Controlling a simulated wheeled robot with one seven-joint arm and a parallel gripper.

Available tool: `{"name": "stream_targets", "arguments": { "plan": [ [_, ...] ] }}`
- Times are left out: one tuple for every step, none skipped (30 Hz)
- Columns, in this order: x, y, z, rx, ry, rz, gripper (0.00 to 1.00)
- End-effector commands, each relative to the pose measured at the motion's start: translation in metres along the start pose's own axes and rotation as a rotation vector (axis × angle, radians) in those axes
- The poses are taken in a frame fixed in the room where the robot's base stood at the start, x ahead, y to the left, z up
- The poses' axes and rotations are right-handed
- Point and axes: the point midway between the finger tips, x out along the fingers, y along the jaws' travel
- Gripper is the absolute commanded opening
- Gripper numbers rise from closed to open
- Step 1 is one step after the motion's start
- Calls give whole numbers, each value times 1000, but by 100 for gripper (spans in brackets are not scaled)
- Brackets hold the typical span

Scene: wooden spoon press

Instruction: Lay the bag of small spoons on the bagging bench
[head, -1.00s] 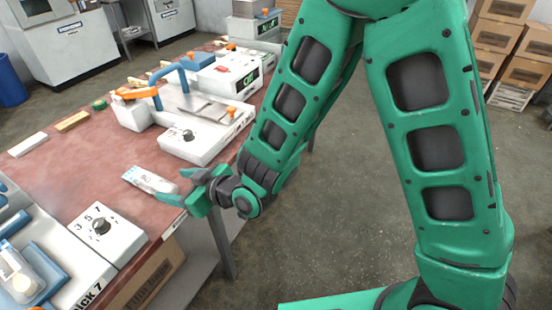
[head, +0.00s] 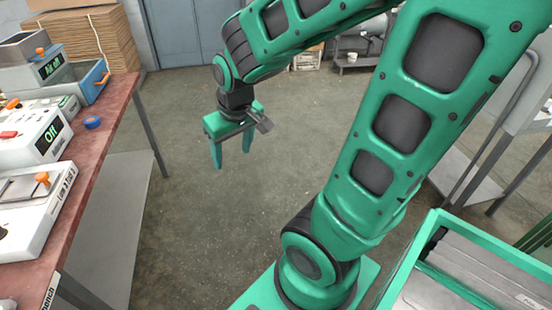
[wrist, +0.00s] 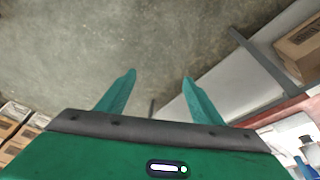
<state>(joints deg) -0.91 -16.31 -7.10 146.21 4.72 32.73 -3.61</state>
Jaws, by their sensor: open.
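My gripper (head: 232,158) hangs over the open floor, right of the bench, with its two green fingers apart and nothing between them. The wrist view also shows the fingers (wrist: 159,76) spread and empty above the floor. The bagging bench (head: 98,128) has a red-brown top and runs along the left of the head view; part of a label reading "bench" shows on its front edge. The bag of small spoons cannot be made out for certain now; a small white thing is cut off at the head view's bottom left corner.
A green crate (head: 408,262) is at lower right, and a grey table (head: 515,90) at far right. The middle floor is clear.

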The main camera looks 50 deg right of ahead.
Motion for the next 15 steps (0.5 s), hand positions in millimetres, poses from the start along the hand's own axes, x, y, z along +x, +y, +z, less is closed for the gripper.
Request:
{"name": "stream_targets", "arguments": {
  "plan": [
    [-14, 23, 22, 90, -44, 15, 60],
    [-21, 34, 37, 139, -78, 22, 60],
    [-30, 45, 56, 200, -119, 27, 60],
    [-36, 51, 70, 242, -148, 29, 60],
    [-42, 56, 82, 282, -173, 30, 60],
    [-49, 62, 96, 328, -205, 29, 60],
    [-54, 64, 106, 356, -224, 28, 60],
    [-58, 66, 114, 382, -242, 26, 60],
    [-62, 68, 123, 410, -260, 24, 60],
    [-65, 70, 128, 426, -273, 23, 60],
    [-67, 73, 132, 438, -282, 21, 60],
    [-68, 74, 135, 450, -291, 19, 60],
    [-69, 74, 137, 455, -295, 19, 60],
    [-70, 74, 138, 458, -297, 18, 60],
    [-70, 74, 138, 459, -299, 18, 60]
  ]
}}
